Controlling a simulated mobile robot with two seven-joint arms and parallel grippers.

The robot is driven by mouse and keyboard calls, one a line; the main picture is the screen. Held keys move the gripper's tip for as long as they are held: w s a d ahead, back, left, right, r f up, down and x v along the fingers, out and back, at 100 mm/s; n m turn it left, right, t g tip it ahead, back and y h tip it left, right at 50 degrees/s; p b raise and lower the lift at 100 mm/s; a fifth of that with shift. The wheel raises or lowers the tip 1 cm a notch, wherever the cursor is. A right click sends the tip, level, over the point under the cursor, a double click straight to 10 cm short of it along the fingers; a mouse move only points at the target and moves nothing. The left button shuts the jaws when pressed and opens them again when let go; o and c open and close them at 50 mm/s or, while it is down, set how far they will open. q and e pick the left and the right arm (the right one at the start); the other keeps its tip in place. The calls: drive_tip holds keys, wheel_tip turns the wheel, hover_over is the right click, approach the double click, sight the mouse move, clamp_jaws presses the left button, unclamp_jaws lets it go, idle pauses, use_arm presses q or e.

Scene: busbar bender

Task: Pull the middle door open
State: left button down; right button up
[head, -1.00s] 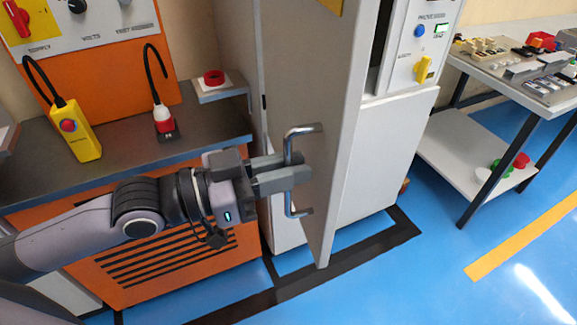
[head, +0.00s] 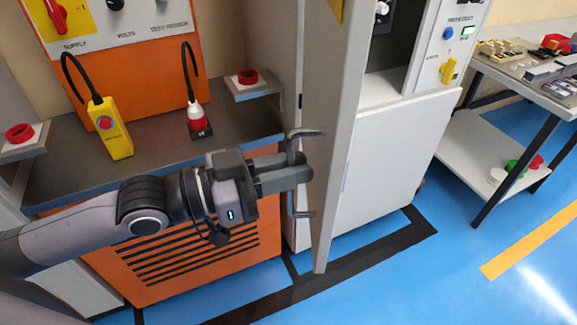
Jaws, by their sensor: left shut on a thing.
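The middle door (head: 335,130) is a tall grey panel, swung open and seen nearly edge-on in the head view. Its metal bar handle (head: 293,158) is on the face turned to the left. My left gripper (head: 290,175) is shut on the handle, with its fingers around the upright bar. The fingers hide the middle of the bar. My right gripper is not in view.
An orange machine (head: 190,255) with a grey shelf stands at left. The shelf holds a yellow pendant (head: 112,130) and a red-and-white plug (head: 198,120). A side table (head: 500,155) with parts stands at right. Blue floor is clear in front of the cabinet.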

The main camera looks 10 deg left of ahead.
use_arm(q)
drive_tip(key=shift+w+a+r, duration=0.1)
drive_tip(key=shift+a+r, duration=0.1)
drive_tip(key=shift+a, duration=0.25)
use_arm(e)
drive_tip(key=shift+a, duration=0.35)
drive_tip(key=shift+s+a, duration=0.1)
use_arm(q)
drive_tip(key=c, duration=1.4)
unclamp_jaws()
drive_tip(key=shift+o, duration=0.4)
drive_tip(key=shift+w+f, duration=0.1)
drive_tip(key=b+v, duration=0.2)
drive_tip(key=v, duration=0.5)
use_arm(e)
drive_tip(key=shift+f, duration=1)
